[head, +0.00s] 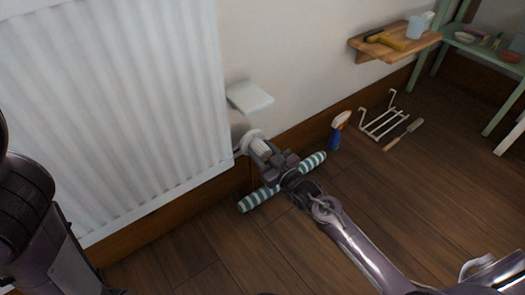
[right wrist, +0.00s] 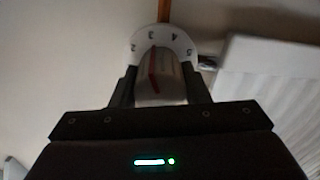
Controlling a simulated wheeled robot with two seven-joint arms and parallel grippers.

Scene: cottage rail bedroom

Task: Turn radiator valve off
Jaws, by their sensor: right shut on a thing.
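The white radiator (head: 110,100) fills the left of the head view, and its ribbed panel shows in the right wrist view (right wrist: 275,85). The radiator valve (head: 251,138) is a white knob at the radiator's lower right corner. In the right wrist view its pale dial (right wrist: 165,33) shows 2, 3, 4 and 5, and a red line marks the grey grip part. My right gripper (head: 263,151) is shut on the valve knob, with one finger on each side. The knob's base is partly hidden. My left arm shows at the left edge; its gripper is out of view.
A white wall shelf (head: 250,97) sits just above the valve. A green-striped roll (head: 256,198) lies under my right arm. A spray bottle (head: 338,130), white rack (head: 383,118) and brush (head: 403,134) are on the floor right. A wooden shelf (head: 365,46) holds tools.

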